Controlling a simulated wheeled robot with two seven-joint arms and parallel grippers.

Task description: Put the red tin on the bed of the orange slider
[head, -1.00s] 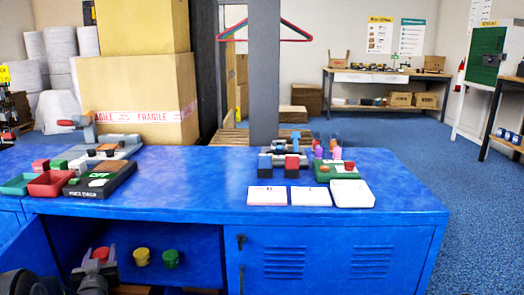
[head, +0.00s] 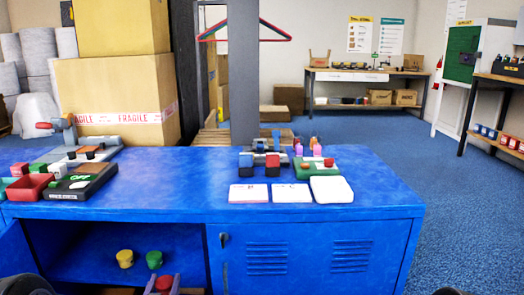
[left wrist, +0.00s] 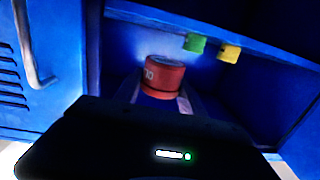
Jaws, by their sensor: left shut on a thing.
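The red tin (head: 163,285) is held in my left gripper (head: 163,279), low at the bottom edge of the head view, in front of the open blue cupboard bay. In the left wrist view the red tin (left wrist: 164,75) stands between the fingers, with a pale mark on its side. The left gripper is shut on it. I cannot make out the orange slider for sure; a grey fixture (head: 93,153) with small orange-brown and dark parts stands at the left of the bench top. My right gripper is not in view.
A yellow tin (head: 125,258) and a green tin (head: 155,259) stand in the cupboard bay. The blue bench (head: 170,180) has a clear middle.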

